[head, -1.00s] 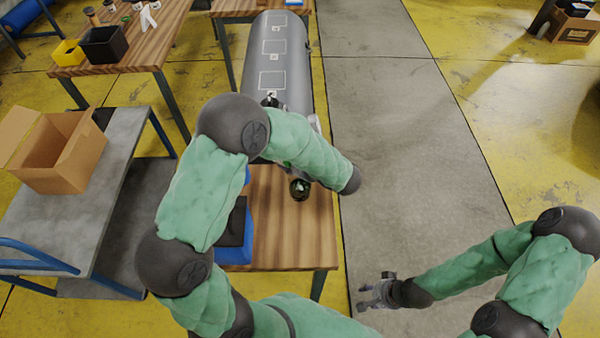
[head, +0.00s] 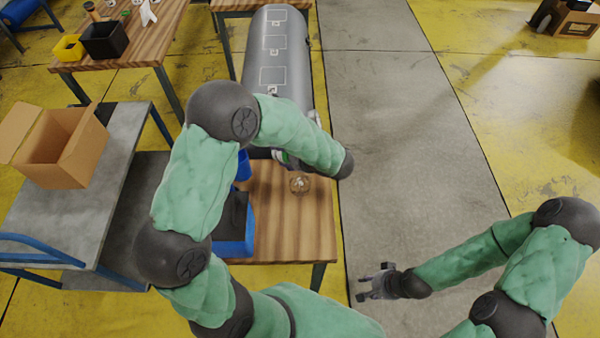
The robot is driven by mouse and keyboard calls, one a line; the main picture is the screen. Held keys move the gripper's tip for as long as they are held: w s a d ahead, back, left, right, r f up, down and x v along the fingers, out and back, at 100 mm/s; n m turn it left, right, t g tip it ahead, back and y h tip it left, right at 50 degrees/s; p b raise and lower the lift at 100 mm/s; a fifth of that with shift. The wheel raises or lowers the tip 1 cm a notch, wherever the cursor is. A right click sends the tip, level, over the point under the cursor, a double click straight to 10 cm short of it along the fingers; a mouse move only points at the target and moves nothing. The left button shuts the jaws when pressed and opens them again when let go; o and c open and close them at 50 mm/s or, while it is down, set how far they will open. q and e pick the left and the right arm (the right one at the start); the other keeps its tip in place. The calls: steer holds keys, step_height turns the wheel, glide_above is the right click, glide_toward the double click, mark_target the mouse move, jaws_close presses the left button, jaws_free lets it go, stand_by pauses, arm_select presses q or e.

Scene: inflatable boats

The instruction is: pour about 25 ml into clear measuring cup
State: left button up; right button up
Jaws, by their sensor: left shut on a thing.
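A small clear measuring cup (head: 299,184) stands on the wooden table (head: 290,225), near its right edge. My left arm reaches over the table from the left. My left gripper (head: 285,159) is behind and left of the cup, mostly covered by my own forearm. It is shut on a container, of which only a bit of green, white and dark shows beneath the forearm. Its tilt and contents cannot be told, nor can the level in the cup. My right gripper (head: 373,284) is open and empty, over the grey floor right of the table.
A blue bin with a dark top (head: 235,225) sits at the table's left edge. A large grey inflatable tube (head: 277,50) lies behind. A grey cart (head: 85,215) at left carries an open cardboard box (head: 60,150).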

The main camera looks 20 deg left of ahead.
mark_target(280, 154)
arm_select(q)
steer(key=shift+r, duration=0.1)
